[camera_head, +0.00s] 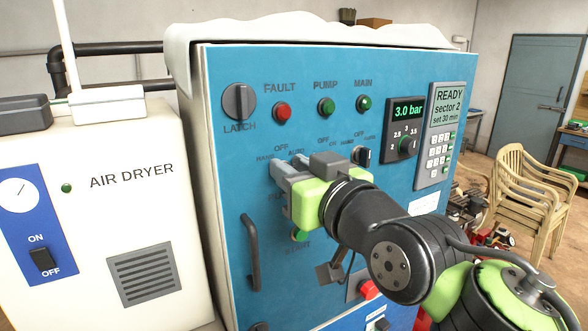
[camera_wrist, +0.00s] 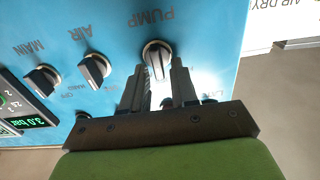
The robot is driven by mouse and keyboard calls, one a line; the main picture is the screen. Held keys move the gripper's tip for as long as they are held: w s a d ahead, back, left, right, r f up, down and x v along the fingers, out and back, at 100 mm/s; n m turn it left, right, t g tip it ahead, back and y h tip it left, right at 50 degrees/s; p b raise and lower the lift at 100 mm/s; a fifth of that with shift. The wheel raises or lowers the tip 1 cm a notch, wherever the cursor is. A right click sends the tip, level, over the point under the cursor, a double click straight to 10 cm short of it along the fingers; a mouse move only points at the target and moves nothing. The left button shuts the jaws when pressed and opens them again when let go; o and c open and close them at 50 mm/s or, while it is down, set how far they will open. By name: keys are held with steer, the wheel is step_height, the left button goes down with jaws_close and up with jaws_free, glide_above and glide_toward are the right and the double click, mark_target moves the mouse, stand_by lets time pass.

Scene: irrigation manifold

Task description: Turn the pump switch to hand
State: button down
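The pump switch (camera_wrist: 157,58) is a dark rotary knob under the PUMP label in the wrist view, where the panel appears upside down. A light mark on its handle lies close to the label. In the head view my gripper hides this knob; HAND, OFF and AUTO lettering shows around its place. My gripper (camera_head: 279,170) is at the blue panel. In the wrist view the two fingers of my gripper (camera_wrist: 159,66) stand apart, one on each side of the knob. They look open with small gaps; contact is hard to judge.
The air switch (camera_wrist: 95,69) and the main switch (camera_wrist: 42,80) sit beside the pump switch. A latch knob (camera_head: 239,101), indicator lamps and a pressure display (camera_head: 407,112) are on the panel. A door handle (camera_head: 250,252) stands out below. The air dryer (camera_head: 85,190) stands left.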

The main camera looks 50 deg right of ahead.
steer(key=shift+f+n+b, duration=0.1)
steer(key=shift+n+b, duration=0.2)
steer(key=shift+b, duration=0.3)
steer(key=n+b, duration=0.2)
steer(key=b, duration=0.1)
steer(key=n+b, duration=0.3)
steer(key=a+n+b, duration=0.1)
steer(key=n+b, duration=0.2)
steer(key=shift+w+f+b, duration=0.2)
steer(key=shift+f+b, duration=0.05)
steer(key=shift+b, duration=0.05)
steer(key=c, duration=1.2)
jaws_free()
steer(key=shift+r, duration=0.1)
